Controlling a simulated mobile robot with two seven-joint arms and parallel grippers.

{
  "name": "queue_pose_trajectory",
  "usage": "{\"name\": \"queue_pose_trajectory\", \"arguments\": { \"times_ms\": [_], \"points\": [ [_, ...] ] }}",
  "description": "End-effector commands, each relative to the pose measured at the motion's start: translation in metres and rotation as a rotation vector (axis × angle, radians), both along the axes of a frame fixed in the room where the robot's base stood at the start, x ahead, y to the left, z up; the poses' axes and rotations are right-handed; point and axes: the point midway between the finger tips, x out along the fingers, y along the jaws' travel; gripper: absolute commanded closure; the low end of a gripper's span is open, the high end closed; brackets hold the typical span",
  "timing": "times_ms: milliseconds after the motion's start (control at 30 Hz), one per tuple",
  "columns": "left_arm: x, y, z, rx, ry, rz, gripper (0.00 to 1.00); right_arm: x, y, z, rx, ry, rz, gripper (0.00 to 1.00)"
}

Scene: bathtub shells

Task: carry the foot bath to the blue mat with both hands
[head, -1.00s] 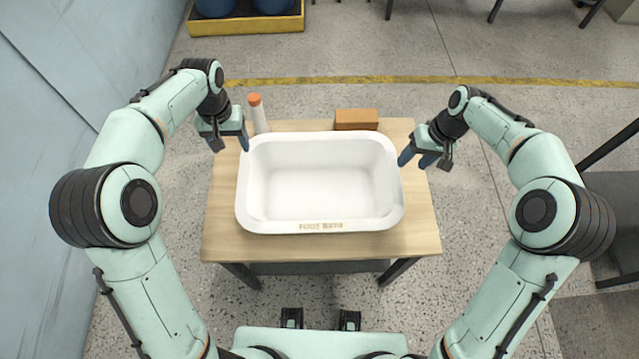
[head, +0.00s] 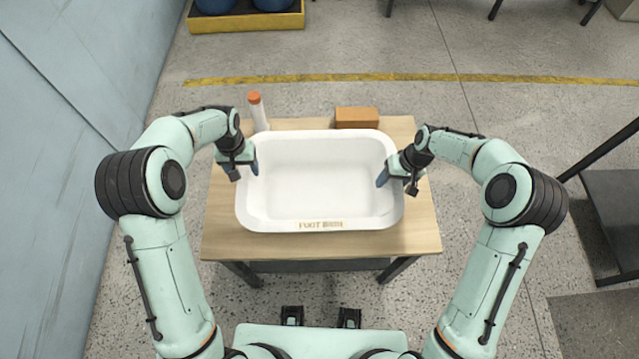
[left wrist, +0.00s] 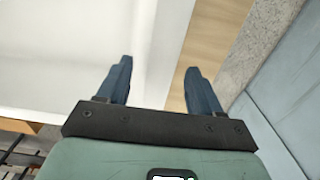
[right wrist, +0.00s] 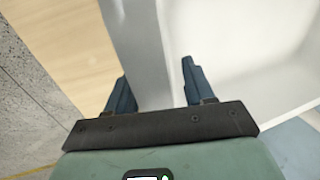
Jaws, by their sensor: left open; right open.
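The white foot bath (head: 320,180) is a wide, open, empty tub resting on the wooden table, lettering on its near rim. My left gripper (head: 246,172) is open at the bath's left wall. In the left wrist view, the fingers (left wrist: 160,85) stand on either side of that wall (left wrist: 152,60). My right gripper (head: 393,180) is open at the right wall. In the right wrist view, the fingers (right wrist: 155,85) straddle that wall (right wrist: 145,50). Neither gripper is closed on the bath. The blue mat is not in view.
The wooden table (head: 420,235) has a bare strip around the bath. A white bottle with an orange cap (head: 258,110) and an orange-brown block (head: 357,118) stand behind the bath. A dark table (head: 612,215) is at the right edge. Open floor lies beyond the yellow line.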

Motion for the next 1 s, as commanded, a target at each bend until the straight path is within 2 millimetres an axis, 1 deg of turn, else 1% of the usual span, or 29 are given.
{"name": "queue_pose_trajectory", "arguments": {
  "times_ms": [267, 300, 367, 400, 433, 467, 500, 833, 1000],
  "points": [
    [0.0, 0.0, -0.001, 0.0, 0.0, 0.0, 0.35, 0.0, 0.0, -0.001, 0.0, 0.0, 0.0, 0.47],
    [0.0, 0.0, -0.001, 0.0, 0.0, 0.0, 0.41, 0.0, 0.0, -0.001, 0.0, 0.001, 0.0, 0.54],
    [0.0, 0.0, -0.001, 0.0, 0.0, 0.0, 0.61, 0.0, 0.0, -0.001, 0.0, 0.001, 0.0, 0.73],
    [0.0, 0.0, -0.001, 0.0, 0.0, 0.0, 0.74, 0.0, 0.0, -0.001, 0.0, 0.001, 0.0, 0.86],
    [0.0, 0.0, -0.001, 0.0, 0.0, 0.0, 0.83, 0.0, 0.0, -0.001, 0.0, 0.0, 0.0, 0.96],
    [0.0, 0.0, -0.001, -0.001, 0.0, 0.0, 0.93, 0.0, 0.001, -0.001, 0.001, 0.0, 0.0, 1.0],
    [0.0, -0.001, -0.001, -0.001, 0.0, 0.0, 1.0, 0.0, 0.001, -0.001, 0.001, 0.0, 0.001, 1.0],
    [0.001, -0.003, 0.001, -0.005, -0.003, -0.002, 1.0, 0.001, 0.003, 0.002, 0.004, -0.003, 0.002, 1.0],
    [0.005, -0.004, 0.009, -0.006, -0.008, -0.003, 1.0, 0.005, 0.004, 0.01, 0.006, -0.008, 0.004, 1.0]
  ]
}}
